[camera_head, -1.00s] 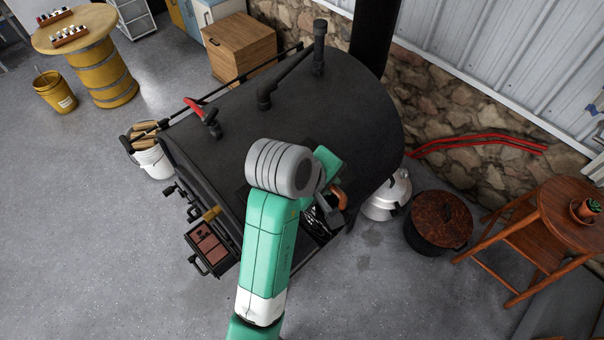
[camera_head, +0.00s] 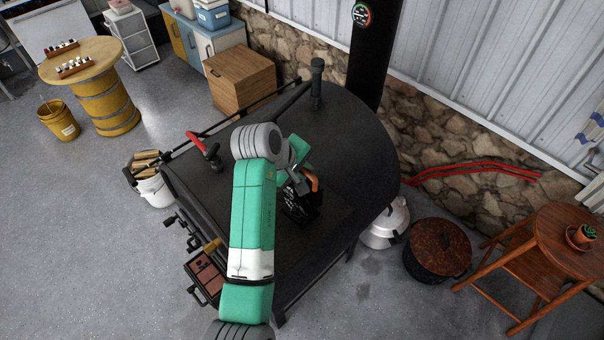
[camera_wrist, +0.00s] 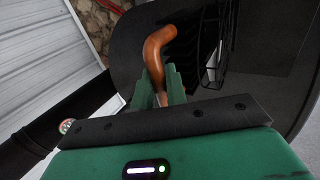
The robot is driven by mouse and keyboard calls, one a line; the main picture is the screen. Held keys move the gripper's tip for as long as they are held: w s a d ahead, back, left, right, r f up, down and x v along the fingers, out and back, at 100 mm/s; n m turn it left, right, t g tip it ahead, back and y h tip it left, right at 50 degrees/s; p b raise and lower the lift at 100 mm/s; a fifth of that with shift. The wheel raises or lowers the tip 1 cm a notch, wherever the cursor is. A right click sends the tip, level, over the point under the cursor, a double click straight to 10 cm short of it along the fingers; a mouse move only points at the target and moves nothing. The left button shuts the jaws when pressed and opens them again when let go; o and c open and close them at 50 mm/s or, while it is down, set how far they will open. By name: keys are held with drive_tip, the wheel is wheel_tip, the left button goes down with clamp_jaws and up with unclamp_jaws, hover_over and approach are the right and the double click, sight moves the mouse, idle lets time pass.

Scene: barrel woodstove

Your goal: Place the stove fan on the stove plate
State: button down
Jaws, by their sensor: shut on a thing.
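The stove fan (camera_head: 300,205) is a black, caged thing with an orange-brown curved handle (camera_head: 312,183). In the head view it shows just right of my forearm, against the flat front part of the stove top. My gripper (camera_wrist: 160,85) is shut on the handle (camera_wrist: 156,48), with the green fingers on either side of it. The black wire cage of the fan (camera_wrist: 210,45) shows right of the handle in the wrist view. The stove plate (camera_head: 303,243) looks like the flat dark area under the fan; my arm hides part of it. I cannot tell whether they touch.
The black stove drum (camera_head: 350,140) rises behind, with a pipe stub (camera_head: 316,85) and a red-handled lever (camera_head: 203,145). The tall flue (camera_head: 375,50) stands at the back. A silver pot (camera_head: 385,228) and a rusty-lidded pot (camera_head: 438,250) are on the floor to the right.

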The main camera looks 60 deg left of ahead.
drive_tip(key=shift+a, duration=0.25)
drive_tip(key=shift+a+f, duration=0.15)
drive_tip(key=shift+f, duration=0.05)
drive_tip(key=shift+f+p, duration=0.65)
drive_tip(key=shift+f, duration=0.9)
drive_tip(key=c, duration=1.4)
unclamp_jaws()
drive_tip(key=shift+f, duration=0.1)
drive_tip(key=b+v, duration=0.1)
drive_tip(key=v, duration=1.1)
